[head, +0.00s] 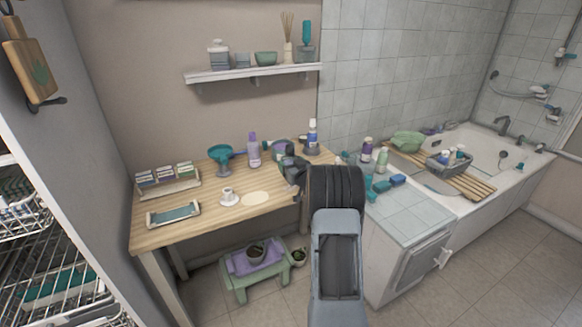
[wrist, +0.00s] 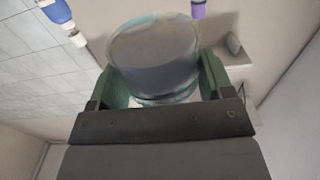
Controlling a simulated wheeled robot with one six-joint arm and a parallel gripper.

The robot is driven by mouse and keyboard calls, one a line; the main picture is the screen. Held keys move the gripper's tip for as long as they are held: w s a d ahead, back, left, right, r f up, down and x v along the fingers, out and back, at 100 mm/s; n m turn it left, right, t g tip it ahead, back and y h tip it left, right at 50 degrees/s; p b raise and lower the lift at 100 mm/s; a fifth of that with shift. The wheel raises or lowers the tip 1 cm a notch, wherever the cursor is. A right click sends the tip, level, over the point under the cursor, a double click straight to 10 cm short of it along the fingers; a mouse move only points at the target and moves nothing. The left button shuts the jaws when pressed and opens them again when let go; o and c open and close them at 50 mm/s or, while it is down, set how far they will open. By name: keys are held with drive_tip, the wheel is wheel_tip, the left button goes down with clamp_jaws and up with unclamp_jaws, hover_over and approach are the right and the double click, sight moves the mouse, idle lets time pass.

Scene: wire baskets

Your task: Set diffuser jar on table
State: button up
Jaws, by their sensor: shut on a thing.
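My gripper (wrist: 160,92) is shut on a clear, round glass jar (wrist: 155,50) with a greyish body, which I take as the diffuser jar. The jar sits between the two green fingers and fills the middle of the wrist view. No reeds show in it. In the head view my gripper (head: 288,165) is over the right part of the wooden table (head: 185,226), and my arm partly hides the jar there. I cannot tell whether the jar touches the table. A pale round patch (head: 256,199) lies bare on the table, left of and nearer than my gripper.
A white cup (head: 228,196), a tray (head: 173,214) and a box rack (head: 168,184) are left. A wall shelf (head: 250,72) hangs above.

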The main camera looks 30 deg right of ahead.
idle(0.4)
drive_tip(key=shift+s+f+b, duration=0.1)
drive_tip(key=shift+f+b, duration=0.05)
drive_tip(key=shift+b, duration=0.25)
drive_tip(key=shift+f+b, duration=2.25)
drive_tip(key=shift+f, duration=0.45)
drive_tip(key=shift+f+b, duration=0.6)
drive_tip(key=shift+b, duration=0.25)
drive_tip(key=o, duration=1.1)
drive_tip(key=shift+s+a+b, duration=0.1)
drive_tip(key=shift+s+a, duration=0.1)
drive_tip(key=shift+s, duration=1.1)
drive_tip(key=shift+s+a+b, duration=0.1)
drive_tip(key=shift+s+a, duration=0.1)
drive_tip(key=shift+s, duration=1.15)
drive_tip(key=shift+s+a+b, duration=0.1)
drive_tip(key=shift+s+a, duration=0.1)
drive_tip(key=shift+s, duration=1.1)
